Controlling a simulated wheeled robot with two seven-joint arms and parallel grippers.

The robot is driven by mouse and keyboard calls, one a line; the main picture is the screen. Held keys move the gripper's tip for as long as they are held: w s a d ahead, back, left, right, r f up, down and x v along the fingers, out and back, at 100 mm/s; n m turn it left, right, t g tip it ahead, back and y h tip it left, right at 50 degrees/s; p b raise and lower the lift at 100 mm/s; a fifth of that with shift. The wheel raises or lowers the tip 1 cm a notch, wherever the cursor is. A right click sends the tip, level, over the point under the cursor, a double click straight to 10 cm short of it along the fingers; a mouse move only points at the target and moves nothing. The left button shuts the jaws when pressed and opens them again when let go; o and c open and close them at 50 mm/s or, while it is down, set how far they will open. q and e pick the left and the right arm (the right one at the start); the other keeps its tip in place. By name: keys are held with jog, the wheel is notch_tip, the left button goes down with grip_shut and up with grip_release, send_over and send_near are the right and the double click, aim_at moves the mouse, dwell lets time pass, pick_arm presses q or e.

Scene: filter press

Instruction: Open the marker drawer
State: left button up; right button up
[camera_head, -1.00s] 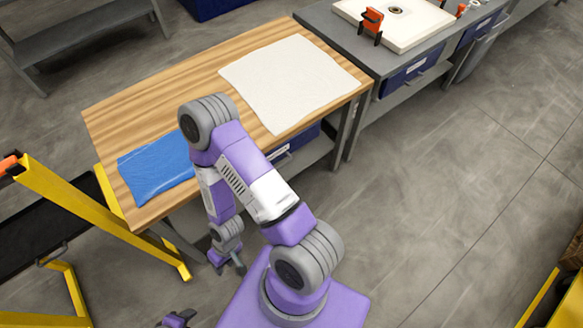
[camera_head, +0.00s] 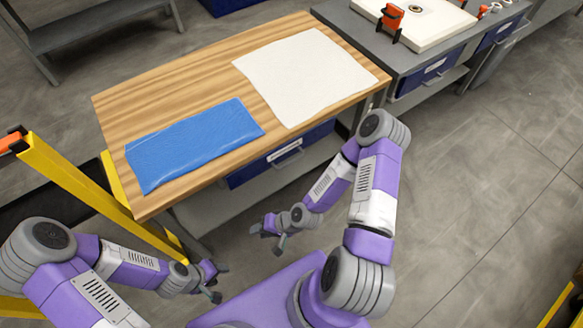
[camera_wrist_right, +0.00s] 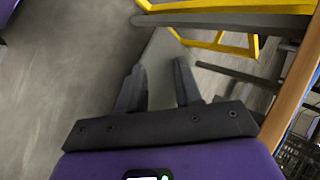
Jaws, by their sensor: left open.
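A blue drawer (camera_head: 255,172) with a pale handle or label strip sits under the wooden table's front edge, partly hidden by my right arm. Two more blue drawers, one nearer (camera_head: 420,76) and one farther (camera_head: 497,34), are under the grey bench; I cannot read which is the marker drawer. All look pushed in. My right gripper (camera_head: 268,234) is in front of the table, below and apart from the nearest drawer. In the right wrist view its two fingers (camera_wrist_right: 157,88) are apart with nothing between them. My left gripper (camera_head: 219,282) is open and empty at lower left.
The wooden table (camera_head: 195,90) carries a blue cloth (camera_head: 195,143) and a white sheet (camera_head: 305,75). A yellow frame (camera_head: 85,190) stands left, near my left arm. The grey bench holds a white plate (camera_head: 435,25) and an orange clamp (camera_head: 391,18).

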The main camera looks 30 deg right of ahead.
jog(key=w+d+m+t+h+b, duration=0.1)
jog(key=w+d+m+t+b, duration=0.35)
jog(key=w+d+t, duration=0.2)
jog(key=m+t+h+b, duration=0.2)
jog(key=m+t+h, duration=0.3)
jog(key=m, duration=0.1)
send_near(289, 163)
jog(key=w, duration=0.5)
jog(key=w+f+b, duration=0.1)
jog(key=w, duration=0.1)
jog(key=w+f, duration=0.1)
jog(key=w, duration=0.2)
jog(key=shift+a+f, duration=0.2)
jog(key=shift+a, duration=0.15)
grip_shut()
